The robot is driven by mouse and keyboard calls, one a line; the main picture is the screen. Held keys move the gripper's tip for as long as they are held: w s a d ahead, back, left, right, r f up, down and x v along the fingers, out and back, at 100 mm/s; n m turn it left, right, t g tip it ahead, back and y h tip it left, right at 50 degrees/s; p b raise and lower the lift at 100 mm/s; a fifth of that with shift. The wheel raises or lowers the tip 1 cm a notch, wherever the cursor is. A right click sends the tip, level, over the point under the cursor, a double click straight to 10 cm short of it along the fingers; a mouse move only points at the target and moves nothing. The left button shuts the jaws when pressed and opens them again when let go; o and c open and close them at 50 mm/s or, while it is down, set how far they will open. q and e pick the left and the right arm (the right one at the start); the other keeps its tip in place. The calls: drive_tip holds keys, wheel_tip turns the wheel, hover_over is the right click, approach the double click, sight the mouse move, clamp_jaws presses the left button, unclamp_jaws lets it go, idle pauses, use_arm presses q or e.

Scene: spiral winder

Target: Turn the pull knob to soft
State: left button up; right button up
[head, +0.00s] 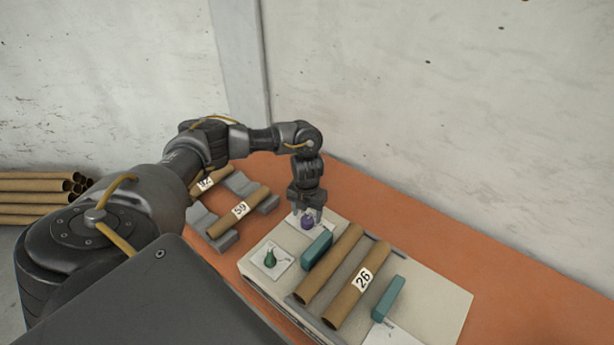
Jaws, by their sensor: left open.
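My left gripper (306,211) points down over a purple knob (307,223) at the back left of the beige machine (437,293). It is open, with its fingertips close around the knob's top; I cannot tell if they touch it. The purple knob stands on a white plate. A green knob (270,259) stands on another white plate (280,266) nearer the front left. Markings on the plates are too small to read, so I cannot tell which is the pull knob or where it points. My right gripper is not in view.
Two brown tubes, one labelled 26 (363,281), lie across the machine between teal blocks (317,250) (389,298). Tubes labelled 59 (240,209) and another number rest on grey cradles to the left. The orange table (530,300) is clear at right; a wall stands behind.

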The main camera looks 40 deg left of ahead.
sight(307, 222)
use_arm(q)
drive_tip(key=shift+s+f, duration=0.15)
drive_tip(key=shift+f, duration=0.35)
drive_tip(key=shift+d+f, duration=0.1)
drive_tip(key=shift+f, duration=0.6)
drive_tip(key=shift+r, duration=0.1)
drive_tip(key=c, duration=1)
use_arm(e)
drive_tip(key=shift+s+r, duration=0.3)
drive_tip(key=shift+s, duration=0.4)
